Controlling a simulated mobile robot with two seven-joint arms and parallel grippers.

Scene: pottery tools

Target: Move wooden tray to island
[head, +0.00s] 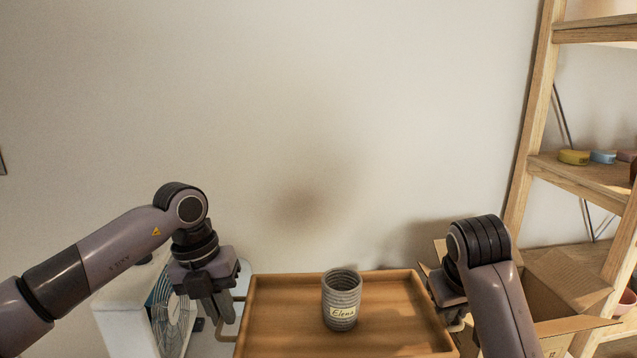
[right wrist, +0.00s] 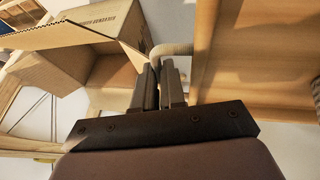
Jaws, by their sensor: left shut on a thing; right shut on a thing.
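The wooden tray (head: 285,315) is in the lower middle of the head view, between my two arms, with a pale handle on each side. A grey ribbed cup (head: 342,291) labelled "Elena" stands upright on it. My left gripper (head: 222,318) is shut on the tray's left handle (head: 239,298). My right gripper (head: 456,312) is at the right side of the tray, partly hidden by my arm. In the right wrist view its fingers (right wrist: 160,82) are shut on the right handle (right wrist: 174,49), beside the tray (right wrist: 262,65).
An open cardboard box (head: 565,280) is right of the tray, close to my right arm; it also shows in the right wrist view (right wrist: 95,45). A wooden shelf (head: 590,180) stands at the right. A white appliance (head: 125,310) is below my left arm. A bare wall (head: 330,120) is behind.

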